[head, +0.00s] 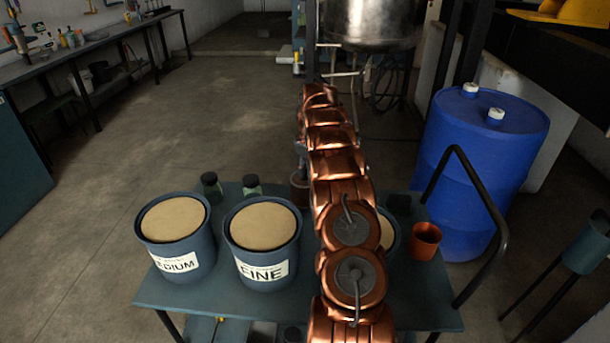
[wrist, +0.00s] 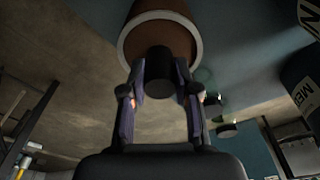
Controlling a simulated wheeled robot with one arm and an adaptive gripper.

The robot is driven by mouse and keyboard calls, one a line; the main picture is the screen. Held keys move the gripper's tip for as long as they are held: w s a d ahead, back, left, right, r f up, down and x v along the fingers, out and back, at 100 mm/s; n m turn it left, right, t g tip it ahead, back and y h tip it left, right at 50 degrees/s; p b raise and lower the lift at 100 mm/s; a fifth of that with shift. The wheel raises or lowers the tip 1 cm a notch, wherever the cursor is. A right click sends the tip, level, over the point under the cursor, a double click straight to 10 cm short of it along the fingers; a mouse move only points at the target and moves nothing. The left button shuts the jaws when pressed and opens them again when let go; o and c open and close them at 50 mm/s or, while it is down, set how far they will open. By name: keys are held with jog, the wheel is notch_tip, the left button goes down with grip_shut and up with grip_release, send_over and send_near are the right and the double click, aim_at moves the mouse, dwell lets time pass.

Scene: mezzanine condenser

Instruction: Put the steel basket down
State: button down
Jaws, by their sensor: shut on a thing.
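My gripper (wrist: 160,90) is shut on the dark cylindrical grip (wrist: 161,72) of a round thing, which I take to be the steel basket (wrist: 160,27). It looks brown with a pale rim in the wrist view. In the head view the gripper (head: 299,152) is partly hidden behind my copper-coloured arm. The basket (head: 299,192) shows as a small brownish shape below it, over the far part of the blue-grey table (head: 205,290). I cannot tell whether it touches the table.
Tubs labelled MEDIUM (head: 178,255) and FINE (head: 262,262) fill the table's left half; another is mostly behind my arm. Two small dark-capped jars (head: 211,187) (head: 252,186) stand behind them. An orange cup (head: 425,241) is at right, near a black rail and blue drum (head: 475,165).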

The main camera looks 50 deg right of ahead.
jog(key=shift+f+p, duration=0.35)
jog(key=shift+f, duration=1.2)
jog(key=c, duration=0.9)
grip_release()
jog(key=shift+o, duration=0.2)
notch_tip(320, 180, up, 12)
jog(key=s+b, duration=0.1)
jog(key=b, duration=0.1)
jog(key=shift+s, duration=0.25)
